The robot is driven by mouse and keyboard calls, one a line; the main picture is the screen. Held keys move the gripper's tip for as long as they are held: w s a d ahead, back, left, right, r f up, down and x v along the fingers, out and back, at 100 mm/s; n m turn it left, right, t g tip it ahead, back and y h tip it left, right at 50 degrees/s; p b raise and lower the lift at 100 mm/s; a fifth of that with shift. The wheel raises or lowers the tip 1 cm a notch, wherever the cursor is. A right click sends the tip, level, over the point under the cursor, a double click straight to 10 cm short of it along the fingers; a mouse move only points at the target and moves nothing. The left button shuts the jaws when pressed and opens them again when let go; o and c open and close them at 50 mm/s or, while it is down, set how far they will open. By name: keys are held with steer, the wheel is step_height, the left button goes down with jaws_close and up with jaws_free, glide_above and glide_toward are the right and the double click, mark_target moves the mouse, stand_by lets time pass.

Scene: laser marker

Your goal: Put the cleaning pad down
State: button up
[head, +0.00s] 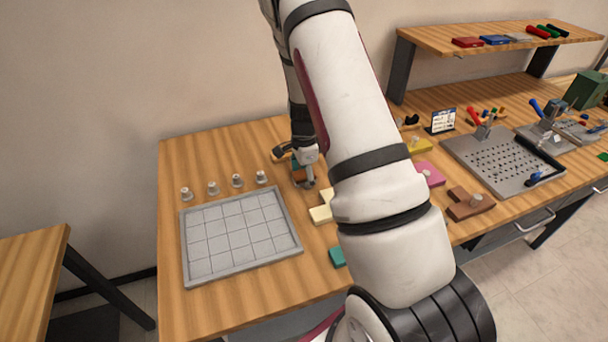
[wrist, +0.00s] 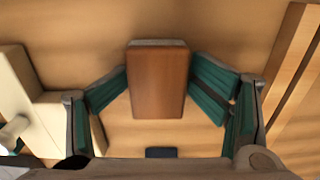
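The cleaning pad (wrist: 158,85) is a brown block with a thin grey layer at its far edge. It sits in the middle of the wrist view, between the green-lined fingers of my gripper (wrist: 158,68). Both fingertips meet its sides, so my gripper looks shut on it. In the head view my gripper (head: 304,176) is low over the table, just right of the grey gridded tray, and a small brown part of the pad (head: 298,174) shows beside it. I cannot tell whether the pad touches the table (wrist: 255,35).
The gridded tray (head: 187,238) is empty, with several small knobbed pieces (head: 237,181) behind it. A cream block (head: 321,214) lies close to my gripper, with pink (head: 431,174) and brown (head: 470,205) blocks farther right. A perforated metal plate (head: 500,160) stands beyond them. My arm hides the table's middle.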

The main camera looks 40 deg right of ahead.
mark_target(304, 174)
steer(key=shift+s+a, duration=0.15)
steer(key=shift+s, duration=0.1)
steer(key=shift+r, duration=0.3)
step_height(304, 174, up, 12)
steer(key=s+a+r+n+t, duration=0.1)
steer(key=s+a+r+n, duration=0.2)
steer(key=a+r+n, duration=0.55)
steer(key=s+a+r+n+t, duration=0.2)
steer(key=s+a+r+n, duration=0.3)
steer(key=s, duration=0.5)
steer(key=s+a+r+n+t, duration=0.2)
steer(key=s+a+r+n, duration=0.4)
steer(key=s, duration=0.5)
step_height(304, 174, up, 3)
steer(key=shift+f+n, duration=0.15)
steer(key=shift+n, duration=0.7)
